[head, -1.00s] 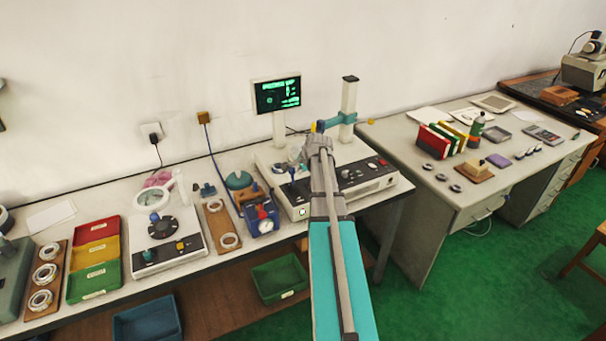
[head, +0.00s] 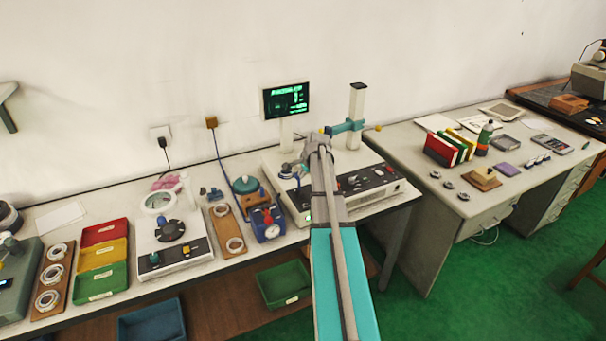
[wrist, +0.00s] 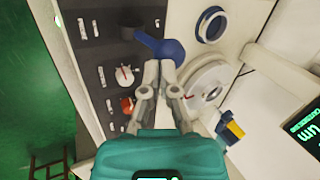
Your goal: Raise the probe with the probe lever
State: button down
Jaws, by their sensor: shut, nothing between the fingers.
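A lever with a blue rounded handle (wrist: 166,50) rises from a dark pivot on the gauge's control panel in the wrist view. My gripper (wrist: 161,68) is shut and empty, with its fingertips right at the blue handle; I cannot tell whether they touch it. The blue and yellow probe end (wrist: 231,129) shows at the lower right of the wrist view, above a pale round stage (wrist: 207,85). In the head view, the gauge's column (head: 357,105) carries a teal cross arm (head: 346,127). My arm hides part of the gauge, and the fingertips are hard to make out there.
The monitor (head: 286,99) stands behind the gauge. A blue device with a dial (head: 267,225) and a wooden strip with rings (head: 228,228) lie to its left. A blue-edged ring (wrist: 212,25) lies near the lever. The second desk (head: 418,200) stands to the right.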

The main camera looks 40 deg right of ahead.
jog(key=shift+w+d+r+g, duration=0.1)
jog(key=shift+w+d+g, duration=0.15)
jog(key=shift+w+g, duration=0.5)
jog(key=shift+w, duration=0.45)
jog(key=s+p+v, duration=0.1)
jog(key=p+v, duration=1.1)
jog(key=v, duration=0.1)
jog(key=shift+d+p, duration=0.25)
jog(key=shift+p, duration=0.1)
jog(key=shift+s, duration=0.2)
jog(key=shift+a, duration=0.15)
